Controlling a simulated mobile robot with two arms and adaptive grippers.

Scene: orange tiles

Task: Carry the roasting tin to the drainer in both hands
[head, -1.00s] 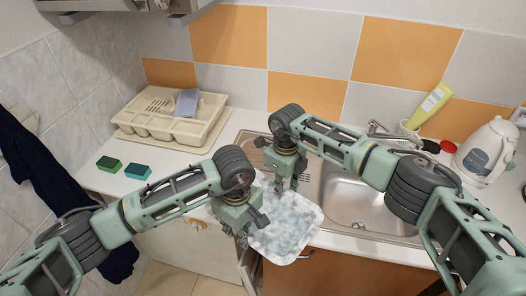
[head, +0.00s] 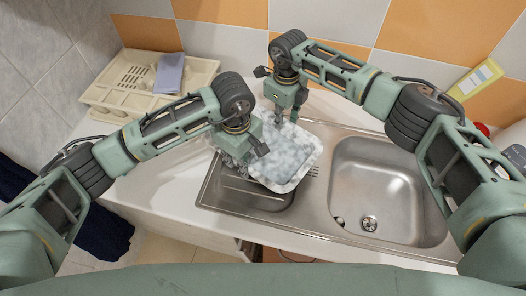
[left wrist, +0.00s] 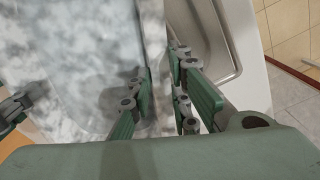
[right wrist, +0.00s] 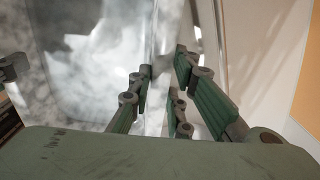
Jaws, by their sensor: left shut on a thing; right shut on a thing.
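The roasting tin (head: 292,160) is a pale, rounded rectangular tray with a mottled grey-white inside. It is held over the left part of the sink unit. My left gripper (head: 250,152) is shut on its left edge; in the left wrist view the tin's wall (left wrist: 155,60) lies between the fingers. My right gripper (head: 287,116) is shut on its far edge, and the right wrist view shows the rim (right wrist: 160,70) between the fingers. The drainer (head: 118,92), a beige rack, stands on the counter at the back left, apart from the tin.
The steel sink (head: 375,185) has an empty basin on the right. A yellow bottle (head: 474,80) and white kettle (head: 516,150) stand at the far right. My left arm crosses in front of the drainer.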

